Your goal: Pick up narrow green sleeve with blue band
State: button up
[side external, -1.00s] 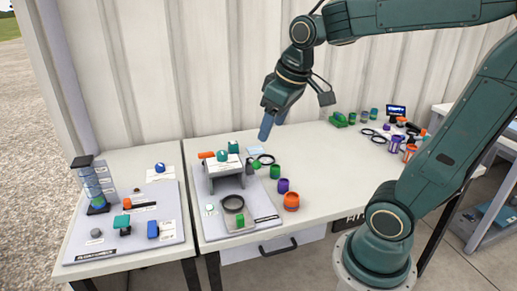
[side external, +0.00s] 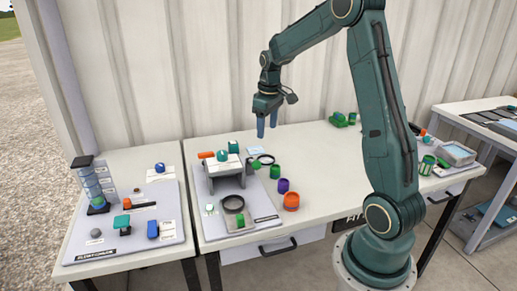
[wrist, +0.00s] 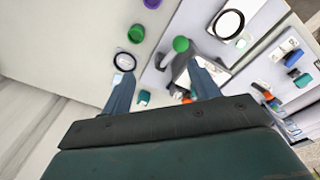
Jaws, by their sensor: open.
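A small green sleeve (side external: 275,171) stands on the table just right of the panel board; it also shows in the wrist view (wrist: 136,33) from above. No blue band can be made out on it at this size. Another green sleeve (side external: 427,164) with a pale band stands at the far right, beside my arm. My gripper (side external: 267,128) hangs above the back of the table, fingers down, apart and empty. In the wrist view, my gripper (wrist: 162,78) has both fingers spread, with the green sleeve beyond them, up and left.
A purple sleeve (side external: 283,186) and an orange sleeve (side external: 292,201) stand in front of the green one. The panel board (side external: 218,235) carries a raised bracket and a dark ring. A green item (side external: 338,119) lies at the back.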

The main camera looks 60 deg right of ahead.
send_over(275, 167)
notch_tip(275, 167, down, 6)
jog(key=f, duration=0.1)
jog(key=shift+g, duration=0.3)
jog(key=shift+w+d+f, duration=0.1)
jog(key=shift+f, duration=3.95)
jog(key=shift+f, duration=0.1)
jog(key=shift+f, duration=2.5)
jog(key=shift+c, duration=0.2)
jog(key=c, duration=1)
